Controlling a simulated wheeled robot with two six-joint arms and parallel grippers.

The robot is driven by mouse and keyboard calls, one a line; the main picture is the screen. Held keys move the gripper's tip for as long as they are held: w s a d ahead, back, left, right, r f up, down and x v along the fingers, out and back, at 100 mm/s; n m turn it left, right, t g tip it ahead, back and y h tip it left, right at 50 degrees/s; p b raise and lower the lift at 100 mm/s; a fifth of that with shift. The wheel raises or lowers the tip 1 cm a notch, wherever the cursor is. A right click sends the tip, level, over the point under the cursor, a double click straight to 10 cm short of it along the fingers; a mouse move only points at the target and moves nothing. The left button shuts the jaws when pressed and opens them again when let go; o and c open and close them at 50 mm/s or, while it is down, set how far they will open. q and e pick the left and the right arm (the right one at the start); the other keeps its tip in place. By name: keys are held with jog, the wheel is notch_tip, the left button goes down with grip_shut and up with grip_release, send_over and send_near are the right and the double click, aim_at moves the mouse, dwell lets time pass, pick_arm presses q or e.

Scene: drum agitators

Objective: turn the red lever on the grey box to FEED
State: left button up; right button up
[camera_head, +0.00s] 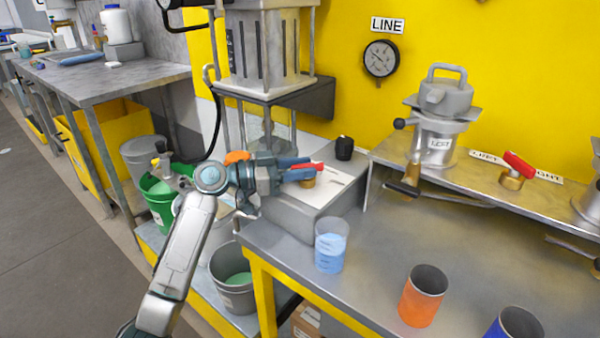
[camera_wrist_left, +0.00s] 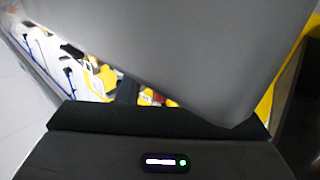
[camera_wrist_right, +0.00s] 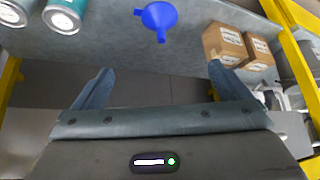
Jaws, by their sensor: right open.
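The grey box (camera_head: 312,207) stands at the left end of the workbench. Its red lever (camera_head: 318,168) sits on a brass-coloured fitting (camera_head: 307,183) on the pale top. My left gripper (camera_head: 305,168) reaches in from the left, with its blue fingers on either side of the lever in the head view. I cannot tell whether they press on it. No FEED lettering is readable. The left wrist view is mostly blocked by a grey surface; neither fingertips nor lever show there. My right gripper (camera_wrist_right: 160,85) is open and empty, away from the box.
A black knob (camera_head: 344,148) stands at the box's back. A clear beaker of blue liquid (camera_head: 330,247) and an orange cup (camera_head: 422,296) stand to the right. Another red lever (camera_head: 518,164) is on the shelf. A blue funnel (camera_wrist_right: 158,17) and cartons (camera_wrist_right: 225,44) are before my right gripper.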

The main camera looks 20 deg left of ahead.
aim_at(300, 165)
pick_arm(q)
jog(key=shift+r, duration=0.45)
jog(key=r, duration=0.2)
jog(key=shift+s+r, duration=0.2)
jog(key=shift+r, duration=0.15)
jog(key=s+d, duration=0.2)
jog(key=s, duration=0.5)
jog(key=s+d+r, duration=0.1)
jog(key=s+d, duration=0.1)
jog(key=s, duration=0.6)
jog(key=shift+d, duration=0.35)
jog(key=shift+r, duration=0.1)
